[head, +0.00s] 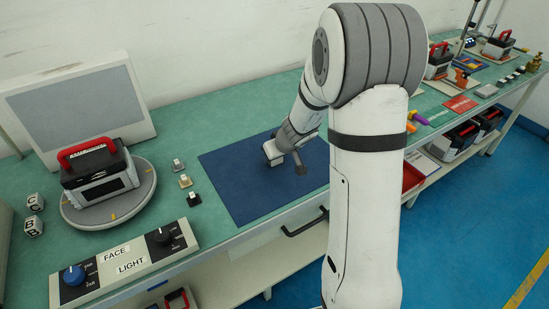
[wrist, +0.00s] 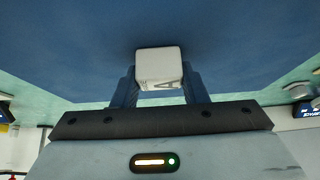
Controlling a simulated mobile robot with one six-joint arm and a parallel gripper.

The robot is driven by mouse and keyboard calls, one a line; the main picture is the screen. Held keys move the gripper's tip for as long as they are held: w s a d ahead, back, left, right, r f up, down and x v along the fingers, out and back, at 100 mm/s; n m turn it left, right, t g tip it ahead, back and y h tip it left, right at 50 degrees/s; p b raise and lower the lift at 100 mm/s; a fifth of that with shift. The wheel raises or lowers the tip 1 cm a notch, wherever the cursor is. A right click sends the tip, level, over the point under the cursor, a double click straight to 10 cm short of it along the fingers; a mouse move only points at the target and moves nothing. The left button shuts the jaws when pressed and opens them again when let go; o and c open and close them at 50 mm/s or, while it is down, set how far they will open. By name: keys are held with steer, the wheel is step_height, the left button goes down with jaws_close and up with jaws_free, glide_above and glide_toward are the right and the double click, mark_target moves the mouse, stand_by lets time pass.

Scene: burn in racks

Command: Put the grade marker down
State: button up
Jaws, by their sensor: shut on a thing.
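The grade marker is a small white cube (wrist: 159,64) with a dark letter, probably A, partly visible on its near face. In the wrist view my gripper (wrist: 160,88) is shut on it, with a finger on each side. In the head view my gripper (head: 281,156) is low over the blue mat (head: 231,180), with the pale cube (head: 271,153) at its tip. I cannot tell whether the cube touches the mat. Two similar cubes, marked C (head: 36,202) and B (head: 33,226), stand at the left of the green bench.
A black case with a red handle (head: 97,175) sits on a round turntable (head: 137,207). Three small switches (head: 185,181) stand left of the mat. A FACE and LIGHT knob panel (head: 126,262) lies along the front edge. The mat around the cube is clear.

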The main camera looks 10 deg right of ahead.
steer(key=shift+f, duration=0.1)
steer(key=o, duration=1)
steer(key=shift+c, duration=0.2)
steer(key=shift+r, duration=0.2)
steer(key=shift+s+r, duration=0.1)
steer(key=shift+r, duration=0.25)
steer(key=p+v, duration=0.3)
steer(key=v, duration=0.8)
steer(key=s+a+r+m+g+h, duration=0.1)
steer(key=s+r+g, duration=0.1)
steer(key=s, duration=0.9)
steer(key=s+a+r+m+g+h, duration=0.1)
steer(key=s+r, duration=0.3)
steer(key=s, duration=0.7)
steer(key=shift+s+a+m+g, duration=0.25)
steer(key=shift+s+m+g, duration=0.15)
steer(key=shift+m, duration=0.4)
steer(key=shift+r, duration=0.1)
